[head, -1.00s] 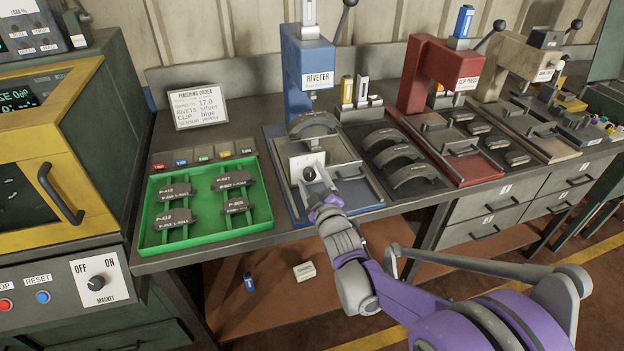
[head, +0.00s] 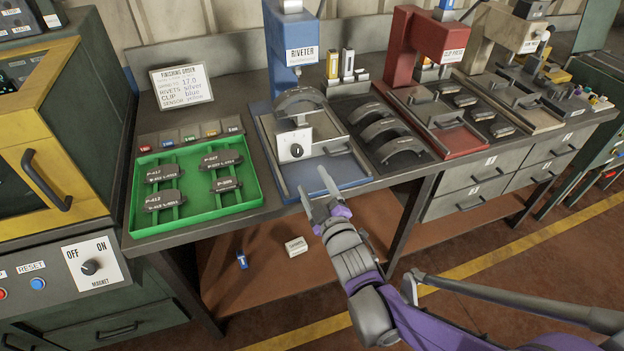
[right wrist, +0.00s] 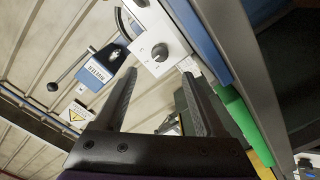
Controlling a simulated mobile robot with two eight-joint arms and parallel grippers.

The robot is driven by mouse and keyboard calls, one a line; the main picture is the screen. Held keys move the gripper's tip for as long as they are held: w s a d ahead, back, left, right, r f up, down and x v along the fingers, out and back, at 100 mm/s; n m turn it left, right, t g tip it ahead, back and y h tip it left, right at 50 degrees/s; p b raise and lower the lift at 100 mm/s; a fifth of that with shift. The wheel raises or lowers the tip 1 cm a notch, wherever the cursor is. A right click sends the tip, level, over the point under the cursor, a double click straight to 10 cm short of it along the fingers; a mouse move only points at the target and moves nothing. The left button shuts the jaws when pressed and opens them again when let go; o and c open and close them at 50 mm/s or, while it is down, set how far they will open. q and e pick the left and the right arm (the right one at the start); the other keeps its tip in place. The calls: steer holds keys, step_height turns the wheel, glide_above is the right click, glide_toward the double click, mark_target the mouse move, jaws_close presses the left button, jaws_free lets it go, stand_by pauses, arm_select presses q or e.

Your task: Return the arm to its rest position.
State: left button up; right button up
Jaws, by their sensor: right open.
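My right gripper (head: 322,192) is open and empty in the head view, in front of the blue riveter (head: 294,60) and near the front edge of the bench. Its two fingers also show apart in the right wrist view (right wrist: 160,95), with nothing between them. A curved brake shoe (head: 299,98) sits in the riveter's fixture, above a white plate with a dark knob (head: 296,150). The gripper is apart from the knob. My left gripper is not in view.
A green tray (head: 250,198) with several dark labelled pads lies left of the riveter. More brake shoes (head: 385,130) lie right of it. A red clip press (head: 425,40) stands farther right. A small blue item (head: 242,260) and a white box (head: 296,246) lie on the lower shelf.

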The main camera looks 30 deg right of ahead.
stand_by(0.4)
steer(key=s+a+m+g+y+p, duration=0.2)
steer(key=s+a+m+g+p, duration=0.1)
steer(key=s+a+g+p, duration=0.3)
steer(key=s+a+m+g+y+p, duration=0.2)
steer(key=s+a+g+p, duration=0.4)
steer(key=s, duration=0.5)
steer(key=shift+s+a+r+m, duration=0.25)
steer(key=shift+a+r+m, duration=0.05)
steer(key=shift+m, duration=0.3)
